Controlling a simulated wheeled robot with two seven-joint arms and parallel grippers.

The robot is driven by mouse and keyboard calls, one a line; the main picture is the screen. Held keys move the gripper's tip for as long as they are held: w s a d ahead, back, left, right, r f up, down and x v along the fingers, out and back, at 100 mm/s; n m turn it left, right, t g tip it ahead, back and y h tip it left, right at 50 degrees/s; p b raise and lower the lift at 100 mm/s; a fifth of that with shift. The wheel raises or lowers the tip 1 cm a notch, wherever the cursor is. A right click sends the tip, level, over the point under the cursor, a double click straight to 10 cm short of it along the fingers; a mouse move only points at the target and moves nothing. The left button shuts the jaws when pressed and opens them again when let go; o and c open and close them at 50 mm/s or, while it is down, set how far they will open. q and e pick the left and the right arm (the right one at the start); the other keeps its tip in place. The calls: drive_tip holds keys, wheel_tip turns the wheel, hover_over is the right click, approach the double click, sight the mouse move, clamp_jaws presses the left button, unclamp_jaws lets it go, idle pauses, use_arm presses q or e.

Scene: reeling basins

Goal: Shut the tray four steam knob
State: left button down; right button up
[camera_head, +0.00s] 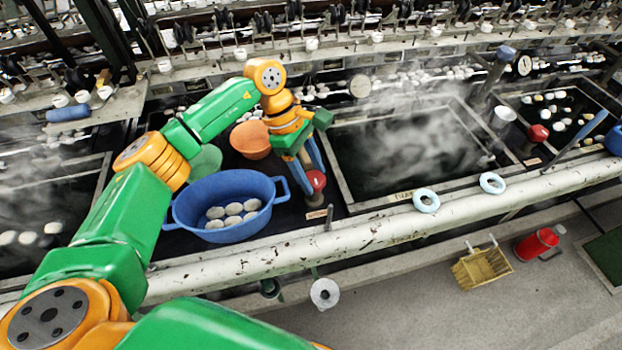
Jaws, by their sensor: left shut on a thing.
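A red steam knob (316,181) stands on a short post on the dark deck between the blue basin and the large steaming tray (345,180). My left gripper (312,176) reaches down over it, its blue fingers shut on the knob and partly hiding it. A small label plate (317,214) lies in front of the knob; I cannot read its writing. A second red knob (538,132) stands farther right, beside another tray, with no gripper near it. My right gripper is not in view.
A blue two-handled basin (228,188) with several pale cocoons stands just left of the gripper, an orange bowl (251,139) behind it. A worn white pipe (375,234) runs along the front, bearing pale blue rings (426,200). A yellow basket (482,268) and red can (537,243) stand on the floor.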

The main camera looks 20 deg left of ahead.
use_arm(q)
drive_tip(key=shift+m+b, duration=0.3)
drive_tip(key=shift+m, duration=0.1)
drive_tip(key=shift+c, duration=1.1)
unclamp_jaws()
drive_tip(key=shift+w+a+r, duration=0.1)
drive_tip(key=shift+r, duration=0.25)
drive_tip(key=b+v, duration=0.1)
drive_tip(key=v, duration=0.5)
drive_tip(key=shift+r, duration=0.25)
